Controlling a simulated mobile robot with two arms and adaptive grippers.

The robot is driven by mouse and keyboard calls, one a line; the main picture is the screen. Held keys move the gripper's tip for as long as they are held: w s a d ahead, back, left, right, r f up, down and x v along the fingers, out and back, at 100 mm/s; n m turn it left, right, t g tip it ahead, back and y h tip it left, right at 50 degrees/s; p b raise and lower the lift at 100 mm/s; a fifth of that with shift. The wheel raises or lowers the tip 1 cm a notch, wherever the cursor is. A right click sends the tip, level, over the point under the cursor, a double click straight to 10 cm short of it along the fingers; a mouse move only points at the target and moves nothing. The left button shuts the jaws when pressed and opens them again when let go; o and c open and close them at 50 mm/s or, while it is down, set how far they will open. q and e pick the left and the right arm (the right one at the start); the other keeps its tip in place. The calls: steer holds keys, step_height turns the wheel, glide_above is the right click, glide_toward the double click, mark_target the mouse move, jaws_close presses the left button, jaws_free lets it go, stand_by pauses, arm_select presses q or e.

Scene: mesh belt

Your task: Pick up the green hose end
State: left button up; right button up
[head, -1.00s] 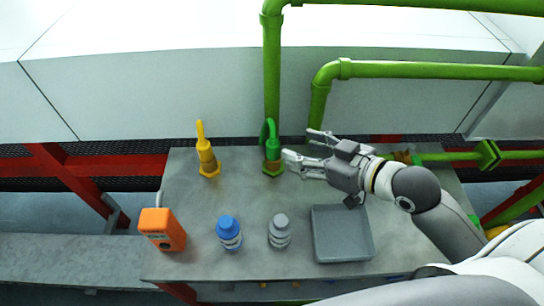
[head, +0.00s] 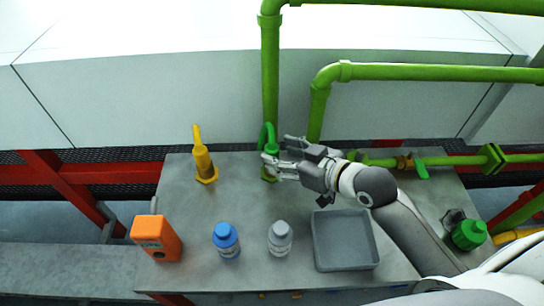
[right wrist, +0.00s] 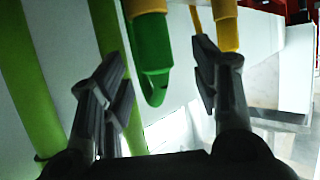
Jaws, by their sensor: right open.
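In the right wrist view, the green hose end (right wrist: 152,62) shows between the two open fingers (right wrist: 165,85), touching neither as far as I can see. A yellow hose end (head: 203,158) stands to its left on the table. My left gripper is not in view.
An orange box (head: 156,238), a blue-capped bottle (head: 226,240), a grey-capped bottle (head: 280,238) and a grey tray (head: 374,262) stand along the front. A green-capped container (head: 469,234) is at right. Green pipes (head: 420,72) run behind the table.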

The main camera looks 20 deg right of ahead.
mark_target(277, 151)
steer(key=x, duration=0.4)
steer(key=shift+w+d+p, duration=0.1)
steer(key=shift+w+p, duration=0.25)
steer(key=shift+s, duration=0.1)
steer(key=c, duration=1.1)
steer(key=shift+r, duration=0.1)
jaws_close()
steer(key=shift+r, duration=0.1)
